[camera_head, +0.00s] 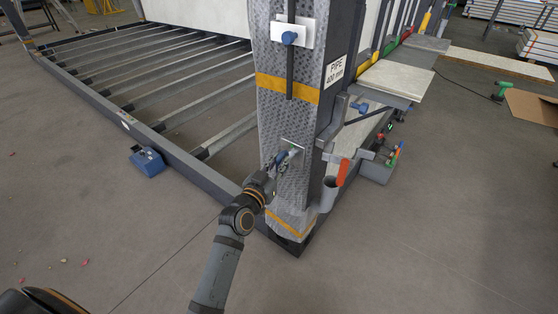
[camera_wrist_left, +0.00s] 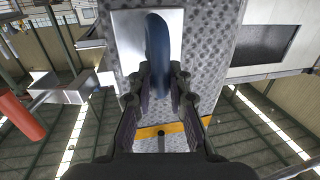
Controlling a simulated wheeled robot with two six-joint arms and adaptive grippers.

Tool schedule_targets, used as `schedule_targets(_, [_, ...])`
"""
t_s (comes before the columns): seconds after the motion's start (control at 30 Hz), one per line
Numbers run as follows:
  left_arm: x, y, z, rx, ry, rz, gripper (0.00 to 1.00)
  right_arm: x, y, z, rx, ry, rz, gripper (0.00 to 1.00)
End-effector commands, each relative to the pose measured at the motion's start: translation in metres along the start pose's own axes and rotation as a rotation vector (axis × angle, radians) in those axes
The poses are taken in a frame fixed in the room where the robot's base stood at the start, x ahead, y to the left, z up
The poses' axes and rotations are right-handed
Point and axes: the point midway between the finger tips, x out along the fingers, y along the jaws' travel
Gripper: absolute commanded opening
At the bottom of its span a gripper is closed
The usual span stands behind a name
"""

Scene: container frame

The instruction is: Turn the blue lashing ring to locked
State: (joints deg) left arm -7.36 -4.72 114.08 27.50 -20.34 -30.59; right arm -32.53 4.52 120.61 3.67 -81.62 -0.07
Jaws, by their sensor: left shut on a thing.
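The blue lashing ring (camera_head: 282,156) is on a small bright metal plate low on the grey patterned face of the post. In the left wrist view the ring (camera_wrist_left: 157,45) stands on edge against its plate (camera_wrist_left: 119,45), its long side running up the picture. My left gripper (camera_head: 274,163) reaches it from the front and is shut on it, one finger on each side. The left wrist view shows the fingers (camera_wrist_left: 160,80) around its near end. The fingers hide that end, and I see no locked mark. My right gripper is in neither view.
A blue knob (camera_head: 289,38) sits on another plate higher up the post. An orange-red handle (camera_head: 343,172) in a grey holder, a grey shelf (camera_head: 396,80) and a tool bin (camera_head: 378,170) are to the right. A blue box (camera_head: 147,161) lies left by the frame. The front floor is mostly clear.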

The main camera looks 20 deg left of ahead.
Motion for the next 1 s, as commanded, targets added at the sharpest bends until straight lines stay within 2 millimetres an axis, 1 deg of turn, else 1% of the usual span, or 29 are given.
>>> schedule_targets(0.1, [0.0, 0.0, 0.0, -0.011, -0.001, -0.001, 0.0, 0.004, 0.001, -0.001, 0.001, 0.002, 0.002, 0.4])
schedule_targets(0.3, [0.0, -0.001, 0.0, -0.011, 0.001, -0.001, 0.0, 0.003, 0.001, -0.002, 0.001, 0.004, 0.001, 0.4])
schedule_targets(0.33, [0.0, -0.001, 0.0, -0.011, 0.001, -0.001, 0.21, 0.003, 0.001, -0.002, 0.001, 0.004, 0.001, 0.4])
schedule_targets(0.47, [0.0, 0.0, 0.0, -0.01, 0.001, -0.001, 0.38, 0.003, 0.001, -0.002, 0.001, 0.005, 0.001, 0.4])
schedule_targets(0.73, [0.0, 0.0, 0.0, -0.01, 0.0, 0.0, 0.38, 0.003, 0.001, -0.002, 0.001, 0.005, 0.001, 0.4])
schedule_targets(0.8, [-0.004, 0.0, 0.0, -0.01, -0.001, 0.0, 0.38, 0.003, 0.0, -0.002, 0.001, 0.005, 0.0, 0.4])
schedule_targets(0.87, [-0.011, 0.0, 0.001, -0.01, -0.002, -0.001, 0.38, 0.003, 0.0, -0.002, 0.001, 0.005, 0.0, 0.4])
schedule_targets(0.97, [-0.032, 0.0, 0.001, -0.008, -0.003, 0.0, 0.38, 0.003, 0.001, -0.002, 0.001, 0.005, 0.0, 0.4])
schedule_targets(1.0, [-0.042, -0.001, 0.002, -0.007, -0.004, -0.001, 0.38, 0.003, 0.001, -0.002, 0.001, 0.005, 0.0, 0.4])
